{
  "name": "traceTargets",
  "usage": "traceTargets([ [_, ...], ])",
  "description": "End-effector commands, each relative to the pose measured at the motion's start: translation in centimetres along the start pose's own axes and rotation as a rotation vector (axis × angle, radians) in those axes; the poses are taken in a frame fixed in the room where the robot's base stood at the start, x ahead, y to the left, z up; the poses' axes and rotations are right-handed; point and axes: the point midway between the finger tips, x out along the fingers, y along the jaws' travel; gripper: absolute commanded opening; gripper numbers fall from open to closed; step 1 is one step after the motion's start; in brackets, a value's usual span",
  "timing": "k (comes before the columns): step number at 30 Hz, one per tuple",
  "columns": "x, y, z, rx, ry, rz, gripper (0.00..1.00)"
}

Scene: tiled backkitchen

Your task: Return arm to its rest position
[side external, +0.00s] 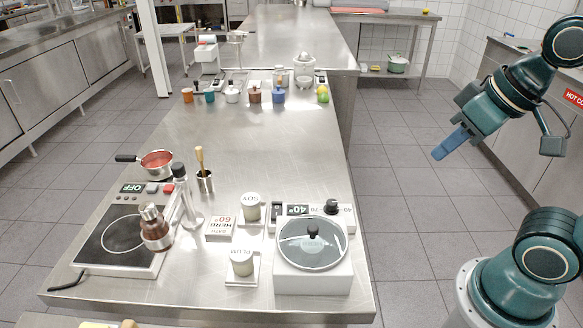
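My gripper (452,143) is at the right of the side external view, raised in the air over the tiled floor, clear of the steel table. Its blue fingers point down and to the left. The fingers appear close together, but the angle does not show whether there is a gap between them. I see no object in or below the fingers. My teal arm rises on the right, partly cut off by the picture edge.
The steel table (262,175) holds a hot plate (95,245), a red pan (157,162), a lidded white cooker (312,280), jars, and several mugs at the back. A steel counter (520,85) stands behind my arm. Floor between table and arm is clear.

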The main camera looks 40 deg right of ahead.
Motion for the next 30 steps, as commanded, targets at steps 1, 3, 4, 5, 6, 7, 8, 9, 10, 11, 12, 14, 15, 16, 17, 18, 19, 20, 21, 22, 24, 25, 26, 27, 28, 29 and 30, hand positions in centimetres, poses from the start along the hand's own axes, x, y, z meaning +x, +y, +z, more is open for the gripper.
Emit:
traceTargets([
  [1,-0.1,0.27,0.24,-0.02,0.007,0.008,0.0],
  [3,-0.18,0.52,0.47,-0.044,0.013,0.015,0.0],
  [4,-0.19,0.59,0.54,-0.053,0.014,0.017,0.0],
  [5,-0.2,0.64,0.59,-0.058,0.015,0.019,0.0],
  [6,-0.2,0.69,0.63,-0.062,0.016,0.02,0.0],
  [7,-0.2,0.71,0.65,-0.065,0.016,0.021,0.0],
  [8,-0.2,0.72,0.66,-0.066,0.016,0.021,0.0],
  [9,-0.2,0.72,0.65,-0.067,0.016,0.021,0.0],
  [10,-0.2,0.72,0.65,-0.067,0.016,0.021,0.0],
  [11,-0.2,0.71,0.65,-0.067,0.016,0.021,0.0],
  [12,-0.2,0.71,0.64,-0.066,0.016,0.021,0.0],
  [14,-0.2,0.7,0.64,-0.066,0.016,0.02,0.0],
  [15,-0.2,0.7,0.63,-0.066,0.016,0.02,0.0],
  [16,-0.21,0.7,0.63,-0.066,0.016,0.02,0.0],
  [17,-0.21,0.7,0.63,-0.066,0.016,0.02,0.0],
  [18,-0.21,0.69,0.62,-0.065,0.016,0.02,0.0],
  [19,-0.21,0.69,0.62,-0.065,0.016,0.02,0.0],
  [20,-0.21,0.69,0.62,-0.065,0.016,0.02,0.0],
  [21,-0.21,0.69,0.62,-0.065,0.016,0.02,0.0],
  [22,-0.21,0.69,0.62,-0.065,0.016,0.02,0.0],
  [24,-0.21,0.68,0.62,-0.065,0.016,0.02,0.0],
  [25,-0.21,0.68,0.62,-0.065,0.016,0.02,0.0],
  [26,-0.21,0.68,0.62,-0.065,0.016,0.02,0.0],
  [27,-0.21,0.68,0.62,-0.065,0.016,0.02,0.0],
  [28,-0.21,0.68,0.62,-0.065,0.016,0.02,0.0],
  [29,-0.21,0.68,0.61,-0.065,0.016,0.02,0.0],
  [30,-0.21,0.68,0.61,-0.065,0.016,0.02,0.0],
])
